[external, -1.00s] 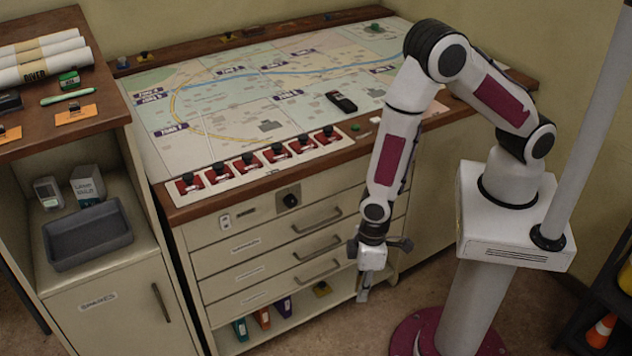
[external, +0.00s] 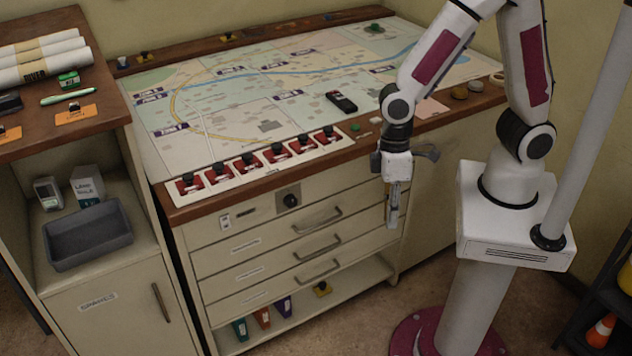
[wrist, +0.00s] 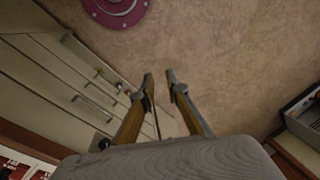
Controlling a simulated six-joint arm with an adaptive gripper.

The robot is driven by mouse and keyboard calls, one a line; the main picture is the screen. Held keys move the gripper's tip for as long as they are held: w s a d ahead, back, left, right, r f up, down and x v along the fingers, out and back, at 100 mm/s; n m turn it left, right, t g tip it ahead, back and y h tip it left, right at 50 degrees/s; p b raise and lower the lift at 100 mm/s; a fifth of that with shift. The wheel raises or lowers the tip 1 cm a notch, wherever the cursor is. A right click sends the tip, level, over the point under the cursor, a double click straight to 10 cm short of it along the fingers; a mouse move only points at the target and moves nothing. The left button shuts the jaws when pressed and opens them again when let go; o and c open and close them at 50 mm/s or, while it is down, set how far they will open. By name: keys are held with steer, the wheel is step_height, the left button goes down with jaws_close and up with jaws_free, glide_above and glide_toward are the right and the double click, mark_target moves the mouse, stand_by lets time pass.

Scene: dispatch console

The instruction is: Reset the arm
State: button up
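My gripper (external: 393,222) hangs pointing down in front of the console's right front corner, beside the drawers and clear of them. In the wrist view its two fingertips (wrist: 159,77) are a little apart, with bare floor between them and nothing held. My arm rises from its white base with the elbow bent high, partly beyond the top of the external view.
The console's map table (external: 215,135) bears a row of red switches (external: 277,153) and a black handset (external: 341,102). A grey tray (external: 88,236) sits on the left cabinet. A dark shelf with an orange cone (external: 601,330) stands at right. Floor below my gripper is clear.

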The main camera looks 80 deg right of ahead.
steer(key=s+d+r+m+t+h, duration=0.1)
steer(key=s+d+r+t, duration=0.2)
steer(key=d+r, duration=0.6)
steer(key=s+d+r+m+t, duration=0.2)
steer(key=s+d+r+t, duration=0.1)
steer(key=d+r, duration=0.6)
step_height(320, 180, up, 3)
steer(key=shift+s+d+r+h, duration=0.15)
steer(key=shift+s+d+h, duration=0.2)
steer(key=shift+s, duration=0.45)
steer(key=shift+a, duration=0.1)
stand_by(0.5)
